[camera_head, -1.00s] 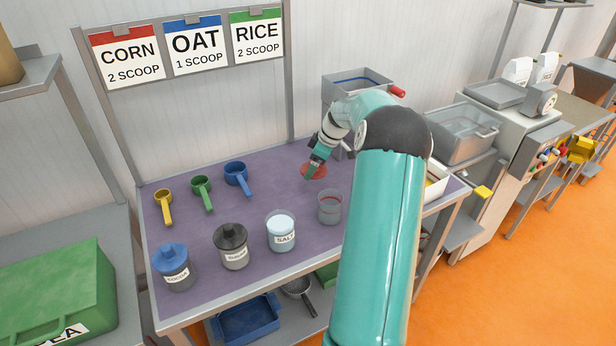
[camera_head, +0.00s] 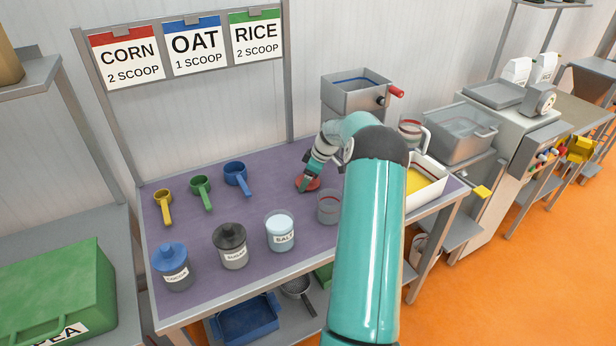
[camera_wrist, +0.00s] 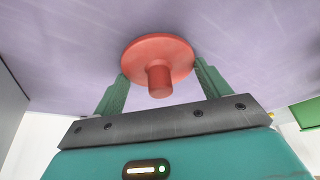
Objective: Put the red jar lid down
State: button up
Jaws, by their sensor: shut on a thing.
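The red jar lid (camera_head: 314,184) is a flat disc with a short round knob. In the wrist view the lid (camera_wrist: 136,55) sits between my two green fingers, its knob pointing toward the camera. My gripper (camera_head: 304,184) is shut on it; the gripper also shows in the wrist view (camera_wrist: 162,82). The lid is over the purple mat (camera_head: 270,210), at or just above it; I cannot tell if it touches. An uncovered clear jar (camera_head: 329,208) with a reddish band stands just in front and to the right of the lid.
Yellow (camera_head: 163,203), green (camera_head: 201,190) and blue (camera_head: 237,177) scoops lie behind. A white tray (camera_head: 427,194) is at right. The mat left of the lid is clear.

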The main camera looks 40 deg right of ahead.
jog(key=o, duration=1)
jog(key=shift+c, duration=0.2)
jog(key=v, duration=1.2)
jog(key=a+r+h, duration=0.1)
jog(key=a+r, duration=0.3)
jog(key=a, duration=0.3)
jog(key=w+a+r+m+g, duration=0.1)
jog(key=a+r, duration=0.3)
jog(key=a, duration=0.4)
jog(key=a+r+h, duration=0.1)
jog(key=a+r, duration=0.3)
jog(key=a, duration=0.3)
jog(key=s+a+r+m+t, duration=0.1)
jog(key=s+a+r, duration=0.2)
jog(key=s+a, duration=0.5)
jog(key=s+a+r+m, duration=0.1)
jog(key=s+a+r, duration=0.3)
jog(key=a, duration=0.8)
jog(key=s+a+f+m, duration=0.1)
jog(key=s+a+f, duration=0.1)
jog(key=s, duration=0.3)
jog(key=s+a+f+m+t, duration=0.1)
jog(key=s+a+f, duration=0.1)
jog(key=s+a, duration=0.2)
jog(key=shift+s+a+f+t, duration=0.2)
jog(key=shift+s+f+t, duration=0.15)
jog(key=shift+s, duration=0.75)
